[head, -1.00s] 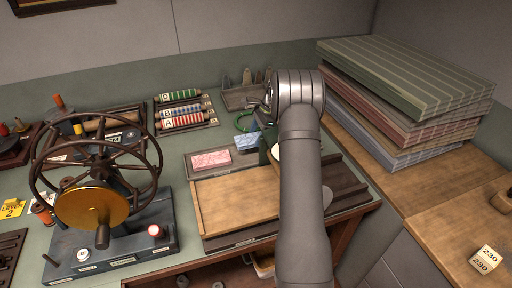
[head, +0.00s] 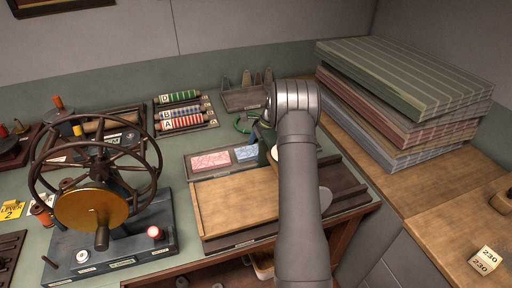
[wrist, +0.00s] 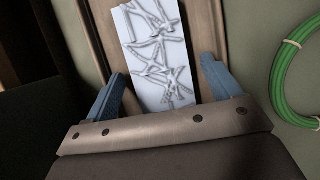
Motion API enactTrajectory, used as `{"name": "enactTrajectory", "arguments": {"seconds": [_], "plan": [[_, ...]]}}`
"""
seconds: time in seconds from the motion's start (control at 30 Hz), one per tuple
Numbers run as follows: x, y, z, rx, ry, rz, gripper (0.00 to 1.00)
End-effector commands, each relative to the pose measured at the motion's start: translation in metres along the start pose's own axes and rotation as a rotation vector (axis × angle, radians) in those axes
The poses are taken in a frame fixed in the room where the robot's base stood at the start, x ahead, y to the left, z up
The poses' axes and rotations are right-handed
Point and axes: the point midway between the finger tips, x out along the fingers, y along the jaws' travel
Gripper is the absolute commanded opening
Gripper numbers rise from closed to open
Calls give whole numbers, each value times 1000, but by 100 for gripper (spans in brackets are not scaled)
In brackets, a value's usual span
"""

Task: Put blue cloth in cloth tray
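The blue cloth (head: 246,153) lies flat in the right part of the dark cloth tray (head: 222,171), beside the pink cloth (head: 210,161). In the wrist view the blue cloth (wrist: 153,45) looks pale with raised creases, and the tray (wrist: 98,30) shows around it. My gripper (wrist: 162,70) is open, with one blue finger on each side of the cloth's near end and small gaps between. In the head view my arm mostly hides the gripper.
A green wire coil (head: 242,124) lies behind the tray and shows at the right in the wrist view (wrist: 300,75). A wooden board (head: 235,205) is in front. A wheel machine (head: 100,190) stands left; stacked striped fabrics (head: 405,90) rise right.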

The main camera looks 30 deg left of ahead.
Motion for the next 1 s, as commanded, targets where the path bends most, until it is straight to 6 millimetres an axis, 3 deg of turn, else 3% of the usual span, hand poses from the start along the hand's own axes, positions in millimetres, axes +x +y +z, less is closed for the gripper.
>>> {"name": "enactTrajectory", "arguments": {"seconds": [0.27,0.8,1.0], "plan": [[-5,0,1,0,0,-1,83],[-106,-1,1,-1,0,-2,83],[-122,0,1,0,-1,0,83]]}}
